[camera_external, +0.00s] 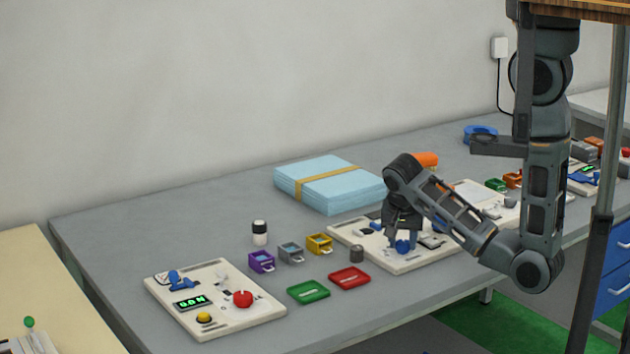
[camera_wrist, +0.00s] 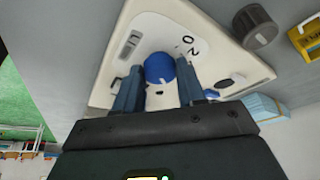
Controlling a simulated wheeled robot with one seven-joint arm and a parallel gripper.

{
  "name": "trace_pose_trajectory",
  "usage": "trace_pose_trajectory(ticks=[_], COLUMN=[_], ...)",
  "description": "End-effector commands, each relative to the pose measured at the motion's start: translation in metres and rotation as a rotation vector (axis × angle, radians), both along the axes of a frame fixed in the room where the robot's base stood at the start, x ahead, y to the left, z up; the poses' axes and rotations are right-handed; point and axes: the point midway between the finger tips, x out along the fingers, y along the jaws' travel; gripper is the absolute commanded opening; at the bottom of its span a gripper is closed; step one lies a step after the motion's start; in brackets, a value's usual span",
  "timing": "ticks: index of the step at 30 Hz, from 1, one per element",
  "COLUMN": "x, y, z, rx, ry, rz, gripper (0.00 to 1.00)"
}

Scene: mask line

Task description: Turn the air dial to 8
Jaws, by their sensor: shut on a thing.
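A round blue dial (camera_wrist: 160,68) sits on a white panel (camera_wrist: 112,62) in the wrist view, with the printed digits 2 and 0 beside it. It also shows on the middle panel (camera_external: 400,266) in the external view, low between my fingers. My gripper (camera_external: 403,243) points down and is shut on the blue dial. In the wrist view its two fingers (camera_wrist: 158,88) stand on either side of the dial. The dial's full scale and pointer are partly hidden, so I cannot read its setting.
A left panel (camera_external: 225,325) carries a red knob (camera_external: 243,299) and a green display. Green (camera_external: 308,292) and red (camera_external: 349,278) trays, a dark grey knob (camera_external: 356,254) and small coloured blocks lie between the panels. A light blue stack (camera_external: 325,180) stands behind.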

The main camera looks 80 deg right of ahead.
Motion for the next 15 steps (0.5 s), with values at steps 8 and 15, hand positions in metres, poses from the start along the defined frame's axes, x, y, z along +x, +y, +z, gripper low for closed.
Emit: trace_pose_trajectory(ticks=[8,15], x=[0.001,0.001], y=[0.0006,0.0008], z=[-0.0009,-0.0012], rx=[0.002,0.003], ry=[0.002,0.001], rz=[-0.078,-0.093], gripper=[0.09,0.09])
